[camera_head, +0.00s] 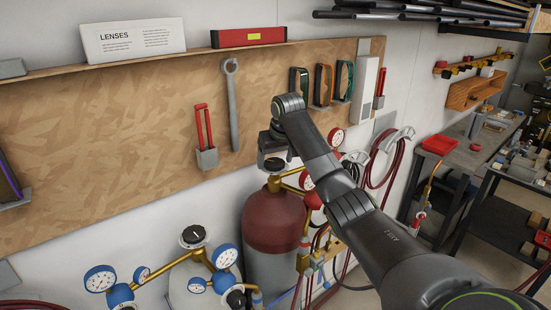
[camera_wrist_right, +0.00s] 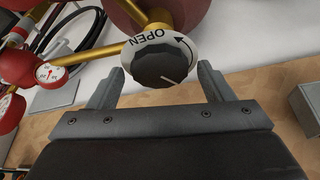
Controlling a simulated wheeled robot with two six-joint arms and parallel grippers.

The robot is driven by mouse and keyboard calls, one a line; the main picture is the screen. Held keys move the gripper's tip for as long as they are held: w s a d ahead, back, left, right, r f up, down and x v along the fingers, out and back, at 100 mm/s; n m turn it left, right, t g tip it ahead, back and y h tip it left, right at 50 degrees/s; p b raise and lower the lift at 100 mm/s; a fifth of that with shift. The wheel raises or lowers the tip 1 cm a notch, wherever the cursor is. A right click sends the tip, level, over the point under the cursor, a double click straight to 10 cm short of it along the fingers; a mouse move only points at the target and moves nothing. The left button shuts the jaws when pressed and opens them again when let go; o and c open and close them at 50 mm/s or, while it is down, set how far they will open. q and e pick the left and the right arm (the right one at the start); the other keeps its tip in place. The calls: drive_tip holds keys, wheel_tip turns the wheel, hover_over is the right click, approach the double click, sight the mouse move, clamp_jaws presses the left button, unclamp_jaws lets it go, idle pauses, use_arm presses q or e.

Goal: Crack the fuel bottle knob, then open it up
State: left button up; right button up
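The fuel bottle (camera_head: 273,222) is a maroon cylinder against the wall, with brass fittings and red-rimmed gauges. In the right wrist view its dark, ridged knob (camera_wrist_right: 163,64) sits on a pale disc marked OPEN with a curved arrow. A light pointer line shows on the knob. My right gripper (camera_head: 273,152) is above the bottle's top, pointing down. In the right wrist view its two fingers (camera_wrist_right: 160,76) stand apart, one on each side of the knob, with gaps visible. It holds nothing. In the head view the gripper and wrist partly hide the valve. My left gripper is not in view.
A second bottle with a dark knob (camera_head: 193,236) and blue gauges (camera_head: 100,279) stands at lower left. A wooden tool board (camera_head: 120,150) with a wrench (camera_head: 232,105) and red-handled tool (camera_head: 204,128) is behind. Red hoses (camera_head: 388,165) hang at right.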

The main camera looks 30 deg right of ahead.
drive_tip(key=c, duration=0.8)
drive_tip(key=shift+c, duration=0.2)
drive_tip(key=shift+n, duration=0.3)
drive_tip(key=n+y, duration=0.1)
drive_tip(key=n, duration=0.2)
drive_tip(key=shift+d+n+y, duration=0.2)
drive_tip(key=shift+n+y, duration=0.2)
drive_tip(key=n+y, duration=0.1)
drive_tip(key=n, duration=0.3)
drive_tip(key=shift+w+d+n+g+y, duration=0.1)
drive_tip(key=shift+d+n+g+y, duration=0.05)
drive_tip(key=shift+n+g+y, duration=0.2)
drive_tip(key=shift+w+n+g+y, duration=0.1)
drive_tip(key=shift+n+g+y, duration=0.3)
drive_tip(key=shift+n, duration=0.85)
drive_tip(key=shift+d+n+g+y, duration=0.1)
drive_tip(key=shift+n+g+y, duration=0.2)
drive_tip(key=shift+n, duration=0.8)
drive_tip(key=shift+f+n+g, duration=0.1)
drive_tip(key=shift+n+g, duration=0.25)
drive_tip(key=shift+n, duration=0.45)
drive_tip(key=o, duration=1)
drive_tip(key=shift+w, duration=0.15)
